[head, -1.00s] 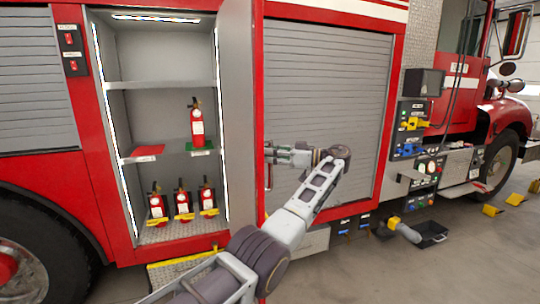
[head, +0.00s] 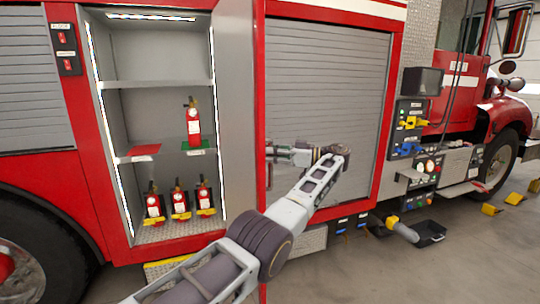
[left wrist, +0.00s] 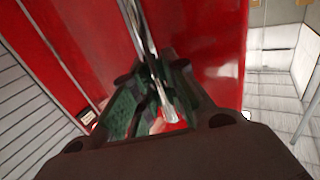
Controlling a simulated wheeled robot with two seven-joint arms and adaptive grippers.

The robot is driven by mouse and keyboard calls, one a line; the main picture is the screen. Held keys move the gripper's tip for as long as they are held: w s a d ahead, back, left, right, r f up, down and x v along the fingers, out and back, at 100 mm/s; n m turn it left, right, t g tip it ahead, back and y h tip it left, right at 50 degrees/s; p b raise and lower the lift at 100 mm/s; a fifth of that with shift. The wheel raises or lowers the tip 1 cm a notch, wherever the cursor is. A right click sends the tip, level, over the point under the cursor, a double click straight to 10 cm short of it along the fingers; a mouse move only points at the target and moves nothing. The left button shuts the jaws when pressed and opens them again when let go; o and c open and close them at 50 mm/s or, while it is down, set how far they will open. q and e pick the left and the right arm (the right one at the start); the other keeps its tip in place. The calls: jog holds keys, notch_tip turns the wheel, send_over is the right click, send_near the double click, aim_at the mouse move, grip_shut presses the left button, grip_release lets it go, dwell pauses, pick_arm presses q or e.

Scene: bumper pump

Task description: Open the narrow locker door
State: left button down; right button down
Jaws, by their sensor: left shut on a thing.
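The narrow locker door (head: 234,120) stands open in the head view, its grey inner face showing to the right of the lit locker and its red edge facing me. My left gripper (head: 273,153) is at the door's outer side, shut on the silver bar handle (head: 269,176). In the left wrist view the handle (left wrist: 138,28) runs between the dark green fingers of my left gripper (left wrist: 158,105), against the red door face (left wrist: 205,45). The fingertips are small and partly hidden in the head view. My right gripper is not in view.
The open locker (head: 155,65) holds several red fire extinguishers (head: 194,124) on its shelves. A closed roller shutter (head: 325,90) lies behind my left arm. A pump panel (head: 408,140) and a black tray (head: 430,231) are farther right.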

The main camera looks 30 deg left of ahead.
pick_arm(q)
jog(key=c, duration=1.4)
grip_release()
jog(key=shift+d, duration=0.15)
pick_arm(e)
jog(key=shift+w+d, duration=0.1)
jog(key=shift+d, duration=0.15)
pick_arm(q)
jog(key=shift+s+a, duration=0.2)
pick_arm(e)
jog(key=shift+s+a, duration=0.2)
